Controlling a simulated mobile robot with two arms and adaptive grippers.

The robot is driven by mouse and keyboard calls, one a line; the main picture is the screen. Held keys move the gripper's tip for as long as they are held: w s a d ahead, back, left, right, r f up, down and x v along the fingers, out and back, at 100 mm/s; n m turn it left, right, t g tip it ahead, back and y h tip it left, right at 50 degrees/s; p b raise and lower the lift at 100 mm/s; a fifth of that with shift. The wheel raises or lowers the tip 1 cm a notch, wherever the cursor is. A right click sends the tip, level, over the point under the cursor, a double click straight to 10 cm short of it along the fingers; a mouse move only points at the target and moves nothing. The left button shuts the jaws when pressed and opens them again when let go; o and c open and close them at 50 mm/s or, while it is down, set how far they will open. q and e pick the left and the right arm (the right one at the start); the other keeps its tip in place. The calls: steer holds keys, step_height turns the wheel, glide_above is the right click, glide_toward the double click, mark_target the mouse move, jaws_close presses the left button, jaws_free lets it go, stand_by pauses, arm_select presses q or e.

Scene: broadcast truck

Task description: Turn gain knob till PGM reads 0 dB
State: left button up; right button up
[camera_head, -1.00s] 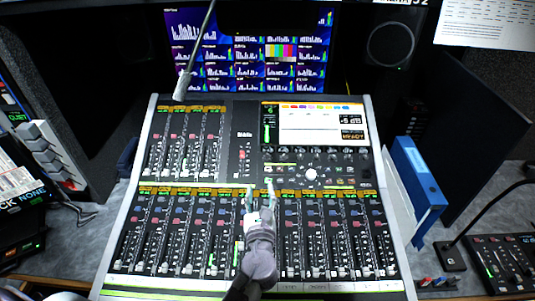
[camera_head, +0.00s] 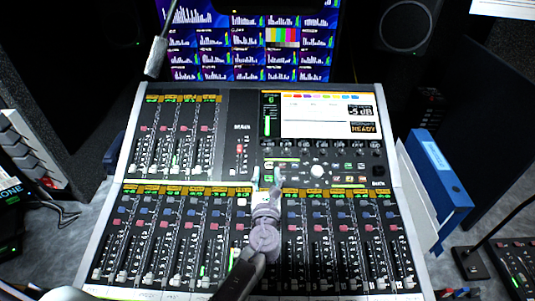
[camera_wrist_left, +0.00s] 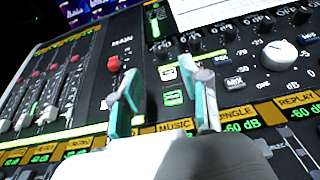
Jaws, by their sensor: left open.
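The gain knob is most likely the large white knob (camera_head: 317,171) below the mixer's screen. It shows at the right of the left wrist view (camera_wrist_left: 278,54). The PGM readout is most likely the dark box (camera_head: 360,111) at the screen's right, reading -5 dB, above a yellow READY box (camera_head: 363,127). My left gripper (camera_head: 267,174) is open and empty over the console, left of the white knob and apart from it. Its two teal-tipped fingers stand apart in the left wrist view (camera_wrist_left: 165,98). My right gripper is in neither view.
The mixing console (camera_head: 90,240) has rows of faders and small dark knobs around the white one. A microphone (camera_head: 156,57) hangs at the upper left before the monitors (camera_head: 248,40). A blue binder (camera_head: 436,175) stands at the console's right.

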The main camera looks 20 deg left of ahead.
mark_target(267, 151)
arm_select(q)
steer(key=x, duration=0.8)
steer(key=shift+w+a+f, duration=0.1)
steer(key=shift+w+f, duration=0.05)
steer(key=shift+w, duration=0.2)
jaws_close()
